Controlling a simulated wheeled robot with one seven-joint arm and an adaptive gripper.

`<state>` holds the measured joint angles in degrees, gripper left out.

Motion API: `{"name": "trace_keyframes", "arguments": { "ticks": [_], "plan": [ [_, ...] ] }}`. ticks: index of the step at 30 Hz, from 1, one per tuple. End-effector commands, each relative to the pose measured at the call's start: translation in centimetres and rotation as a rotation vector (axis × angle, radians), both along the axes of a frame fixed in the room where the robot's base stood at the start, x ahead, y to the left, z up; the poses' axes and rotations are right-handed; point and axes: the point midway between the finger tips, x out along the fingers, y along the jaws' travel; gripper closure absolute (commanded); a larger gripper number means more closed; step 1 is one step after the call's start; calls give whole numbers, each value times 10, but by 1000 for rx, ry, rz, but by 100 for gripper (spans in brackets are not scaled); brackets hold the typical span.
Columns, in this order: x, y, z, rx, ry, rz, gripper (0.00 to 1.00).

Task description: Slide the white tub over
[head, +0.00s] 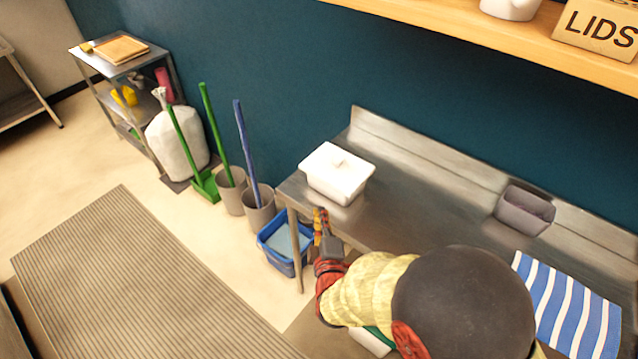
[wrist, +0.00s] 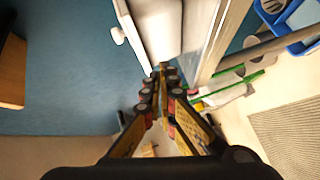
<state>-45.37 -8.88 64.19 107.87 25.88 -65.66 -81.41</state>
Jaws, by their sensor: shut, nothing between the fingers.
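The white tub (head: 335,178) with a lid and a small knob sits upright near the left end of the steel table (head: 420,215). In the wrist view the tub (wrist: 157,27) shows just beyond my fingertips. My gripper (head: 320,215) is at the table's front left edge, on the near side of the tub. Its fingers are together and empty, and they also show in the wrist view (wrist: 166,70). I cannot tell whether the fingertips touch the tub.
A grey bin (head: 525,210) stands toward the back of the table, and a blue striped cloth (head: 568,305) lies at the right. The table between tub and bin is clear. A blue bucket (head: 283,250) stands below the left end. A wooden shelf (head: 440,25) is above.

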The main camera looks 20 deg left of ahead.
Motion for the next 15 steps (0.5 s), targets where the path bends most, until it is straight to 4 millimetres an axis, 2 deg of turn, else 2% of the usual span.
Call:
{"name": "trace_keyframes", "arguments": {
  "ticks": [1,3,7,11,15],
  "plan": [
    [-13,5,-4,-52,-54,17,100],
    [-25,8,-8,-110,-128,28,100],
    [-40,9,-11,-177,-218,37,100],
    [-41,10,-13,-199,-250,37,100],
    [-26,16,-13,-199,-253,36,100]
  ]
}}
